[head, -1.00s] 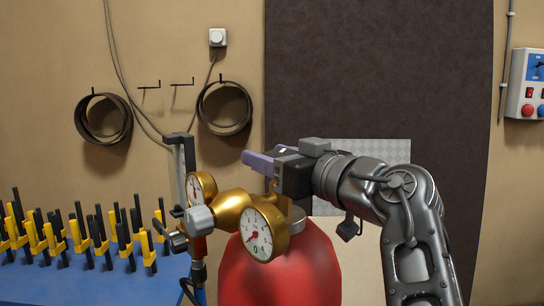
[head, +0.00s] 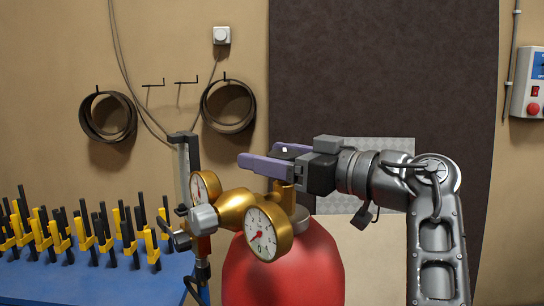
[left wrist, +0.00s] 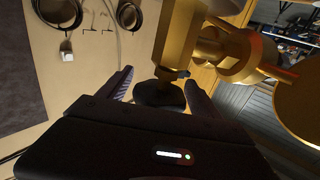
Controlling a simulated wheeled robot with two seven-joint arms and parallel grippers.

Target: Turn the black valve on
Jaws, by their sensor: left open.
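The black valve (left wrist: 160,93) is a dark round knob below the gold regulator body in the left wrist view. My left gripper (left wrist: 159,77) is open, with one purple finger on each side of the knob. I cannot tell whether either finger touches it. In the head view my left gripper (head: 256,160) points left above the gold regulator (head: 236,208) and the red cylinder (head: 283,268). The black valve cannot be made out there. My right gripper is not in view.
Two round gauges (head: 262,238) sit on the regulator, close to my gripper. A grey knob (head: 203,219) is at its left end. A blue table (head: 170,285) with several black and yellow clamps (head: 100,235) stands at left. Coils (head: 108,117) hang on the wall behind.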

